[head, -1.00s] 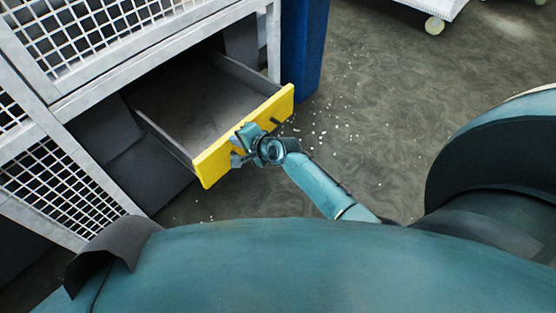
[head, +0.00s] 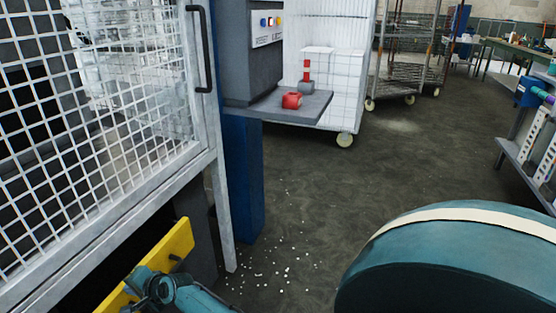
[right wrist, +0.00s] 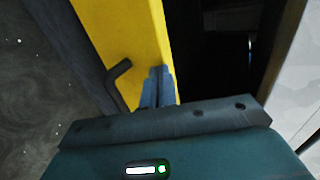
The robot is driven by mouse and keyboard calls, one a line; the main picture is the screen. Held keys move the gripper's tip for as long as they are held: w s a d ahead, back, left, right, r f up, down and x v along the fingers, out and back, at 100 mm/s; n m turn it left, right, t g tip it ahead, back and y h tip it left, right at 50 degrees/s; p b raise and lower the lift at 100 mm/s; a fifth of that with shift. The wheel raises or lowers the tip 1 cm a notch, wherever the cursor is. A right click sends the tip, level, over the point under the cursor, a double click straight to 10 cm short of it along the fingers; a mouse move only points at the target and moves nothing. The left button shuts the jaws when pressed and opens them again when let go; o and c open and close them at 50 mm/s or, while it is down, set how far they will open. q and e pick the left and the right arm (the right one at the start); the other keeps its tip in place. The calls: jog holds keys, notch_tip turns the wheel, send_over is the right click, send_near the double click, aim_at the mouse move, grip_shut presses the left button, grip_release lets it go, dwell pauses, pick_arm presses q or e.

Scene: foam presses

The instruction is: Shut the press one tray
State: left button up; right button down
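The press one tray has a yellow front (head: 178,246), partly in view at the lower left of the head view, low beside the press frame. Its inside and how far it stands out are cut off here. The yellow front also fills the upper middle of the right wrist view (right wrist: 128,32), with a bent black handle (right wrist: 120,72) on it. My right gripper (head: 148,282) is at the outer face of the yellow front. In the right wrist view its fingers (right wrist: 158,86) are close together against the yellow face, beside the visible handle end. My left gripper is not in view.
The press's mesh guard (head: 120,130) stands above the tray. A blue post (head: 243,185) and a grey control shelf (head: 265,106) with a red button (head: 292,100) are just right of it. A white wheeled cage (head: 340,60) stands behind. Open floor (head: 320,205) lies right, strewn with white bits.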

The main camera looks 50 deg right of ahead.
jog(key=shift+w+a+f, duration=0.1)
jog(key=shift+w, duration=0.3)
jog(key=shift+w+a+r, duration=0.1)
jog(key=shift+w+r, duration=0.1)
jog(key=shift+r, duration=0.05)
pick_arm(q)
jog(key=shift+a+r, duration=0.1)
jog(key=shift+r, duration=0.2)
